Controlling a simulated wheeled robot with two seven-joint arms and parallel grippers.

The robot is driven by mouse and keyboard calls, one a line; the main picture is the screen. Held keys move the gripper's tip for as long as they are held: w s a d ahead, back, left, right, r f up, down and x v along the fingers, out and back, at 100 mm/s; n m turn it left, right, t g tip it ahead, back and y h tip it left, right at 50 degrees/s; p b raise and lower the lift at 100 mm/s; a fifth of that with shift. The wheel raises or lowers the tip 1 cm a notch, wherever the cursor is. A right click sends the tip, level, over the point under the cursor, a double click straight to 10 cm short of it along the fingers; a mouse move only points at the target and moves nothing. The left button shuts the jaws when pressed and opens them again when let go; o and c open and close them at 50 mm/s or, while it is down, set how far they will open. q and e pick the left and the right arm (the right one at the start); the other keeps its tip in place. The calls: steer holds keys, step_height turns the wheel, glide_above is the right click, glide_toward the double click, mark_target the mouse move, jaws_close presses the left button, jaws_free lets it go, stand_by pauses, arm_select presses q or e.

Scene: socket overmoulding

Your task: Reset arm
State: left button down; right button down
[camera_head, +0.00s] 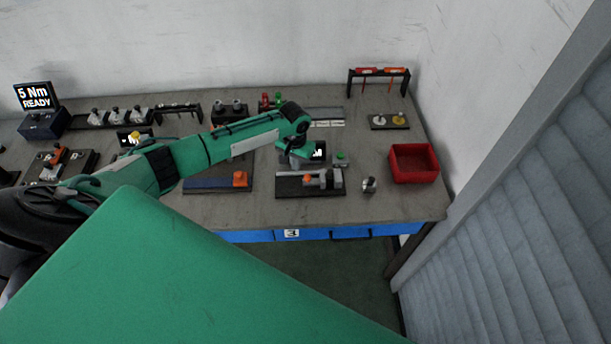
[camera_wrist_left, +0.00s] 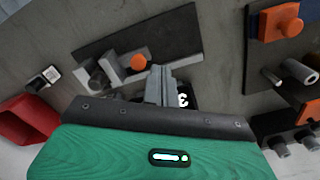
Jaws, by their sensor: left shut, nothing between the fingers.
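My left arm reaches in from the left in the head view and bends down over the workbench (camera_head: 270,208). My left gripper (camera_head: 298,163) is at its end, close above or behind a dark fixture plate (camera_head: 290,190) with an orange knob (camera_head: 307,178) and grey blocks. In the left wrist view the fingers (camera_wrist_left: 160,85) are together with nothing between them. The orange knob (camera_wrist_left: 139,62) and grey blocks lie just beyond them. Whether the fingers touch the fixture I cannot tell. My right gripper is not in view.
A red bin (camera_head: 413,164) stands at the right, with a small metal part (camera_head: 369,184) left of it. A second fixture with an orange block (camera_head: 240,179) is to the left. A tool rack (camera_head: 379,72) stands at the back. The bench's right front corner is clear.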

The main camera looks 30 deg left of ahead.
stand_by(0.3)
